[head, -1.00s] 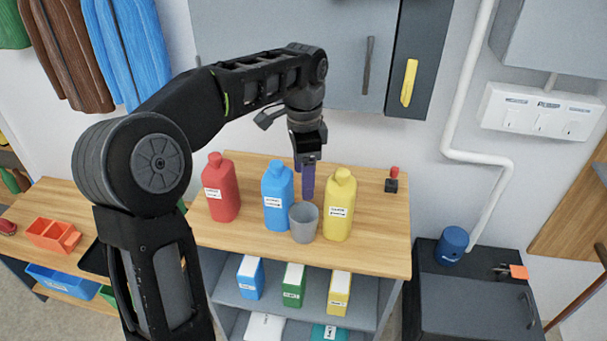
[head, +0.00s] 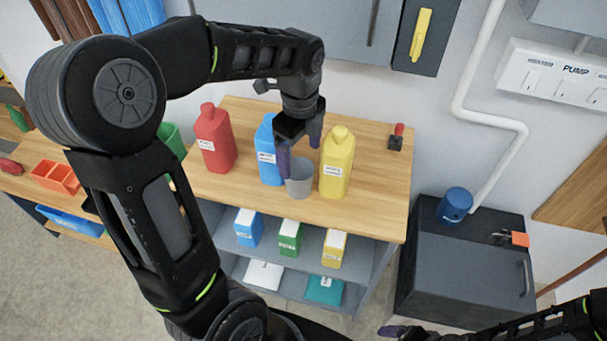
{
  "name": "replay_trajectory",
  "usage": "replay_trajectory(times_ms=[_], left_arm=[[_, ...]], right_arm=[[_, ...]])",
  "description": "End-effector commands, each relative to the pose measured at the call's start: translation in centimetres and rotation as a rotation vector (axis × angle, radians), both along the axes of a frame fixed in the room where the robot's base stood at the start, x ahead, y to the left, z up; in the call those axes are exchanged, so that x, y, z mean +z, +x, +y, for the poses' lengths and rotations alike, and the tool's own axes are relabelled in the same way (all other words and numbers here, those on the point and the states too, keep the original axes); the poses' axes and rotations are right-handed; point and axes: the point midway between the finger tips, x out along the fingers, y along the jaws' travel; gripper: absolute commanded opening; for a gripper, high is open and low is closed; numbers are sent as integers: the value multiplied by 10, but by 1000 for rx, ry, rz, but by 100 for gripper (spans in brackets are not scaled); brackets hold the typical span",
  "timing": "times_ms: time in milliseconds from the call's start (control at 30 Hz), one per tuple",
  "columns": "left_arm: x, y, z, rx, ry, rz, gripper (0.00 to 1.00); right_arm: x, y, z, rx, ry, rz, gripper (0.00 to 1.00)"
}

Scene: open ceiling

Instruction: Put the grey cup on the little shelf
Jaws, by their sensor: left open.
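The grey cup (head: 300,181) stands upright on the wooden bench top (head: 377,205), in front of the gap between a blue bottle (head: 269,160) and a yellow bottle (head: 337,165). My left gripper (head: 300,148) is open and points down just above and behind the cup. One finger is at the cup's left rim; the other is farther back near the yellow bottle. I cannot tell whether a finger touches the cup. A shelf (head: 357,252) under the bench top holds blue, green and yellow boxes. My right gripper (head: 394,331) shows only partly at the bottom edge.
A red bottle (head: 215,142) stands left of the blue one. A red-and-black item (head: 396,138) lies at the bench's back right. A dark cabinet (head: 465,270) with a blue canister (head: 455,205) stands at right. The bench's front right is clear.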

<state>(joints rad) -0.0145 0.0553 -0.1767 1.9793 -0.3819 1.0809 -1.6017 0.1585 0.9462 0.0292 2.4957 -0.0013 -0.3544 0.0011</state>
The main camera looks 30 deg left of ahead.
Motion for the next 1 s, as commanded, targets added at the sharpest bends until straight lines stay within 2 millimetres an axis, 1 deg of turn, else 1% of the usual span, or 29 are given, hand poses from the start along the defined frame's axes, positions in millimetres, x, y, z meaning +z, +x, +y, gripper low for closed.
replay_trajectory(times_ms=[333, 600, 900, 1000], left_arm=[[-1, 0, 0, -12, 0, 1, 87], [-25, 0, 0, -11, 0, 1, 87], [-26, 0, 0, -10, 0, 0, 87], [-32, -1, 1, -10, 0, 3, 87]], right_arm=[[0, 0, 0, 0, 0, 0, 91], [1, 0, 0, 0, 0, 0, 91], [1, 0, 0, 0, 0, 0, 91], [3, 0, 0, 0, 0, 0, 91]])
